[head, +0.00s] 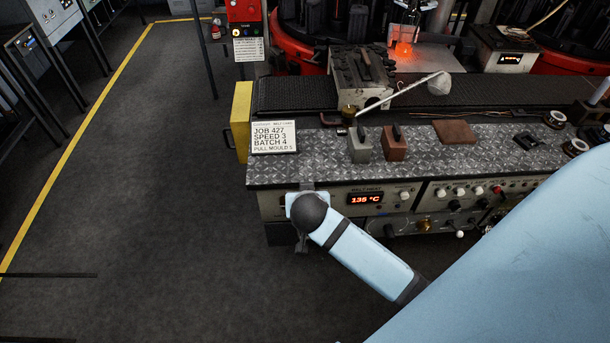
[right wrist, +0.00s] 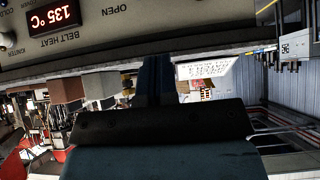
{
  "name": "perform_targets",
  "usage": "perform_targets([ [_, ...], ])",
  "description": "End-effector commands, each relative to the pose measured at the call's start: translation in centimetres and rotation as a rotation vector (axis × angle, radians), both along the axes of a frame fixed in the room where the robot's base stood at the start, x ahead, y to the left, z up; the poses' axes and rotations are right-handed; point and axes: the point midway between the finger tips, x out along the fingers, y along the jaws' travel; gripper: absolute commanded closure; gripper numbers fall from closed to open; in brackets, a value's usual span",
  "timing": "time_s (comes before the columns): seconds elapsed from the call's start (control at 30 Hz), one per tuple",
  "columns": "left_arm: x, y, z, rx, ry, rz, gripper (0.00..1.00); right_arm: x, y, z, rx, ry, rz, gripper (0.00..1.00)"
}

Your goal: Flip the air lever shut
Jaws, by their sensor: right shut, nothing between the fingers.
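I cannot pick out the air lever for certain. The control panel (head: 335,208) runs along the front of the bench, with a belt heat display reading 135 °C (head: 366,199). An OPEN label (right wrist: 116,10) shows upside down on the panel in the right wrist view. My right gripper (head: 301,246) is at the left end of the panel, mostly hidden by its own wrist in the head view. Its dark fingers (right wrist: 160,82) are together and hold nothing in the right wrist view. My wrist covers the panel part behind it. My left gripper is not in view.
The bench top holds a grey block (head: 360,150), a copper-coloured block (head: 394,148) and a job card (head: 274,137). Knobs and a white-tipped lever (head: 460,234) sit further right. The floor to the left is clear.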

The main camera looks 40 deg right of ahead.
Motion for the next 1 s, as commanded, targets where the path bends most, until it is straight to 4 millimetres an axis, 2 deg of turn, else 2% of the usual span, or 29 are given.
perform_targets([
  [0.23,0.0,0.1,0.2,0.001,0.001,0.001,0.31,3.3,-2.1,-3.7,-0.003,0.001,0.0,1.0],
  [0.33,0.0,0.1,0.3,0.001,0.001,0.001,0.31,3.1,-2.0,-5.4,-0.002,0.004,0.001,1.0],
  [0.5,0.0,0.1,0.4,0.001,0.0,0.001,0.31,3.1,-2.0,-7.1,-0.001,0.001,0.001,1.0],
  [1.0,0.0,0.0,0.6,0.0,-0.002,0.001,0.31,3.1,-1.9,-7.7,0.002,0.0,0.001,1.0],
])
